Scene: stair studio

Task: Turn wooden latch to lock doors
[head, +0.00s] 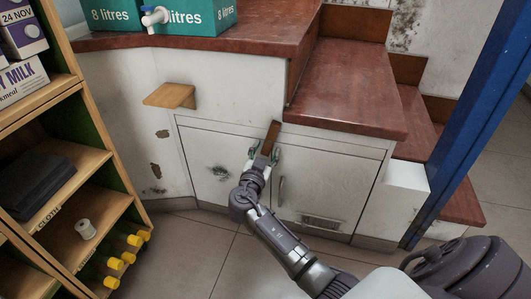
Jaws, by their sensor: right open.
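The wooden latch (270,138) is a reddish-brown strip at the top of the seam between two white cupboard doors. It stands tilted, its upper end leaning right, and its lower part is hidden by my right gripper. The left door (209,150) and the right door (330,185) look closed. My right gripper (264,152) is open, with its fingers on either side of the latch's lower part. I cannot tell whether the fingers touch it. My left gripper is not in view.
A small wooden shelf (170,95) juts from the wall at left. Red-brown steps (345,85) rise above the doors. A blue post (480,110) stands at right, and a shelf unit (75,170) with milk cartons stands at left. The tiled floor (185,250) in front is clear.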

